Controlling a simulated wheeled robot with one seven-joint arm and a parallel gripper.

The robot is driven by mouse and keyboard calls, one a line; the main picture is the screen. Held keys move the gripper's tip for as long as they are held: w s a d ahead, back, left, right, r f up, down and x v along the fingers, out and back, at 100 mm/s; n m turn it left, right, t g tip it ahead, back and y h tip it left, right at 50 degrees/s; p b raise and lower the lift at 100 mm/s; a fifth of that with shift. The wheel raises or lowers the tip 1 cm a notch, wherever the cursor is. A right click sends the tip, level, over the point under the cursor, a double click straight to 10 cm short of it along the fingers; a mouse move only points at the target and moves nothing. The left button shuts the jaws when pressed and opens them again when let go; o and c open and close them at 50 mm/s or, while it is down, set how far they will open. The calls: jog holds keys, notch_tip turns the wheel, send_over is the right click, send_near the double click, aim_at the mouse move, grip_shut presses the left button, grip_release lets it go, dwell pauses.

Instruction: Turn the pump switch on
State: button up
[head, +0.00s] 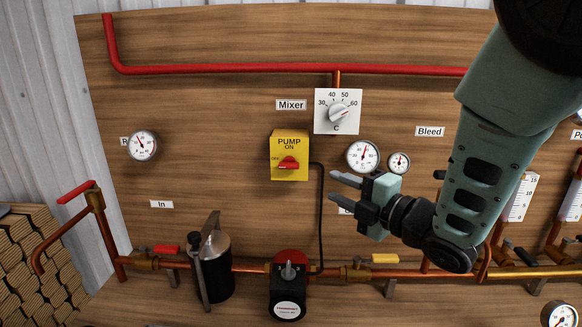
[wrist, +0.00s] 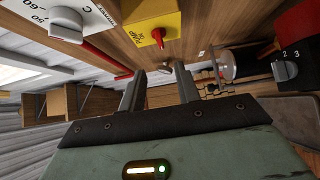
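The pump switch is a yellow box (head: 289,146) marked PUMP ON, with a red knob (head: 288,163). The knob lies roughly horizontal, beside the small OFF mark at its left. The box (wrist: 144,24) and knob (wrist: 158,37) also show at the top of the wrist view. My gripper (head: 338,191) is right of the switch and a little lower in the head view, fingers pointing left. It is open and empty, apart from the knob. In the wrist view its two fingers (wrist: 158,78) are spread with a clear gap.
The mixer dial (head: 337,112) is above right of the switch. A black cable (head: 321,215) runs down from the box to the circulation pump (head: 288,290). Two round gauges (head: 363,156) (head: 399,162) are just above my gripper. Bare wooden board (head: 215,130) lies left of the switch.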

aim_at(292, 168)
jog(key=p+x, duration=0.3)
jog(key=x, duration=1.1)
jog(key=c, duration=0.6)
